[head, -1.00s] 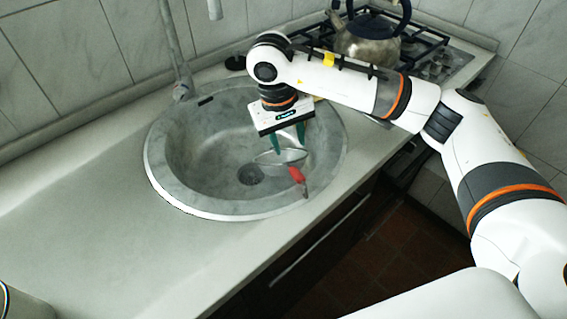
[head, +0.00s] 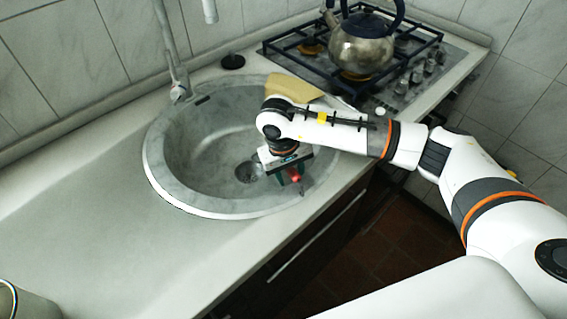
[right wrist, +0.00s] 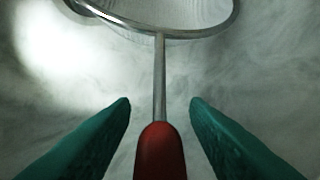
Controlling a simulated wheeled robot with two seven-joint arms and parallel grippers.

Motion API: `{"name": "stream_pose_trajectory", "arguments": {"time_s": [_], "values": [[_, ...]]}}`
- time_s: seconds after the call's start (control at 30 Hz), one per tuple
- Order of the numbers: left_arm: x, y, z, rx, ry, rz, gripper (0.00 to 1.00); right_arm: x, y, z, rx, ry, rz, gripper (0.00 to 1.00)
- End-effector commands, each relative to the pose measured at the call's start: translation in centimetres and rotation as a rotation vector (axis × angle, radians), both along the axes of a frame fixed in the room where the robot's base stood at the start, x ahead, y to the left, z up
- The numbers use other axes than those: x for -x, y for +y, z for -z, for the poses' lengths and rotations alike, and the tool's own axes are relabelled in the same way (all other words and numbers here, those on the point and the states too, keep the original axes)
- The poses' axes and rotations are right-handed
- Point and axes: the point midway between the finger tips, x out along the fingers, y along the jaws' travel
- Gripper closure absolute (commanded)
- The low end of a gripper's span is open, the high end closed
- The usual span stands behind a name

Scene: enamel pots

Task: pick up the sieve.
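The sieve lies in the round grey sink (head: 158,178), with its red handle (head: 293,174) toward the front right wall. In the right wrist view its metal rim and mesh (right wrist: 175,15) are at the top, with a thin metal neck running down to the red handle (right wrist: 160,152). My right gripper (head: 289,178) is down in the sink over the handle. Its green fingers (right wrist: 160,103) are open, one on each side of the neck and handle, with gaps on both sides. In the head view my arm hides the sieve's bowl. My left gripper is not in view.
A tan object (head: 293,88) sits at the sink's back right rim, partly behind my arm. A kettle (head: 362,45) stands on the gas hob (head: 455,57). The faucet (head: 178,78) rises behind the sink.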

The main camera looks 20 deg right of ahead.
Motion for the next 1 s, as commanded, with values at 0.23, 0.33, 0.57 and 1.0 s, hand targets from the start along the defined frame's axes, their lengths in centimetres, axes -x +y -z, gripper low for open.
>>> {"name": "stream_pose_trajectory", "arguments": {"time_s": [0.23,0.33,0.57,1.0], "values": [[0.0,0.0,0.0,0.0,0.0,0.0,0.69,0.0,0.0,0.0,0.0,0.0,0.0,0.78],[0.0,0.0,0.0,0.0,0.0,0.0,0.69,0.0,0.0,0.0,0.0,0.0,0.0,0.94],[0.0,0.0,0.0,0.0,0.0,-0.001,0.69,0.0,0.0,-0.1,-0.001,0.0,0.0,1.0],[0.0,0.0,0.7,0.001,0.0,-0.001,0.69,-0.1,0.0,-5.0,0.0,-0.006,-0.001,1.0]]}}
